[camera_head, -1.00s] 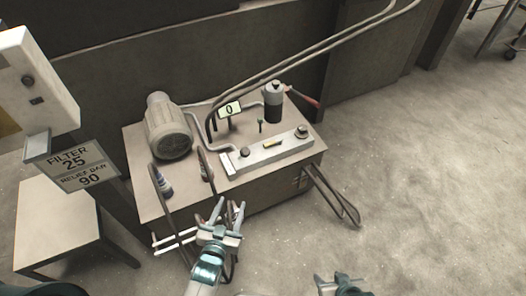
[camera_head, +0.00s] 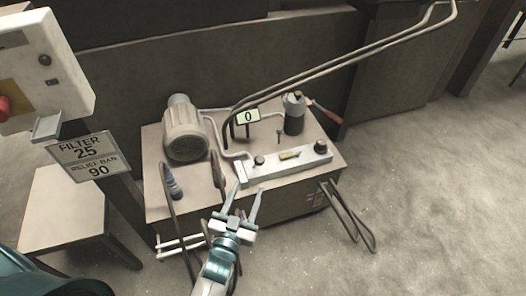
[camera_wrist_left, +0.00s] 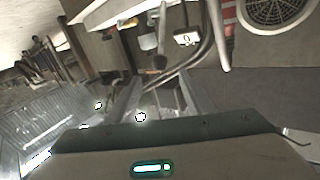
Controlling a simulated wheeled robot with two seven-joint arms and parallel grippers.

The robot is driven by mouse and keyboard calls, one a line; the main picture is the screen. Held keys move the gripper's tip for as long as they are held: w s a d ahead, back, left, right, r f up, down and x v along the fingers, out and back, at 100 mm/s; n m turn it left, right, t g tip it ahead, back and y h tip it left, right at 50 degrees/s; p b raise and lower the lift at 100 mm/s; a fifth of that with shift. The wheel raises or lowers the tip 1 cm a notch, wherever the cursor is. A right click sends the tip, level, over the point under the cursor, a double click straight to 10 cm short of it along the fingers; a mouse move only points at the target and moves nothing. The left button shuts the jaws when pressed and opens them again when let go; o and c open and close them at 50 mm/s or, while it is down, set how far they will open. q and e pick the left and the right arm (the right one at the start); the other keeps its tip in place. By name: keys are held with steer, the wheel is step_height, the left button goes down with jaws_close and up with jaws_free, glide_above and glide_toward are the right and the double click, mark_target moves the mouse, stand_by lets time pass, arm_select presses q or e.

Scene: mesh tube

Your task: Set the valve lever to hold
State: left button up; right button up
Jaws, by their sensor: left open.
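A grey manifold block (camera_head: 262,172) lies along the front of the power unit's top, with dark knobs and a small yellow piece (camera_head: 289,155) on it. A small upright stem (camera_head: 279,136) stands behind the block. A red-ended handle (camera_head: 325,112) sticks out beside a dark cylinder (camera_head: 294,115). I cannot tell which of these is the valve lever, and no hold mark is readable. My left gripper (camera_head: 247,194) is open and empty, in front of the block's left end; I cannot tell whether it touches. My right gripper is out of view.
A motor (camera_head: 184,132) and a display reading 0 (camera_head: 248,117) stand on the unit, the display also showing in the left wrist view (camera_wrist_left: 186,38). Bent pipes (camera_head: 345,215) stick out at the right front. A sign (camera_head: 88,160) and control box (camera_head: 45,70) stand left. Floor right is clear.

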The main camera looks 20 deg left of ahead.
mark_target(257, 163)
arm_select(q)
steer(key=w+b, duration=0.1)
steer(key=w, duration=1.6)
steer(key=shift+d, duration=0.1)
jaws_close()
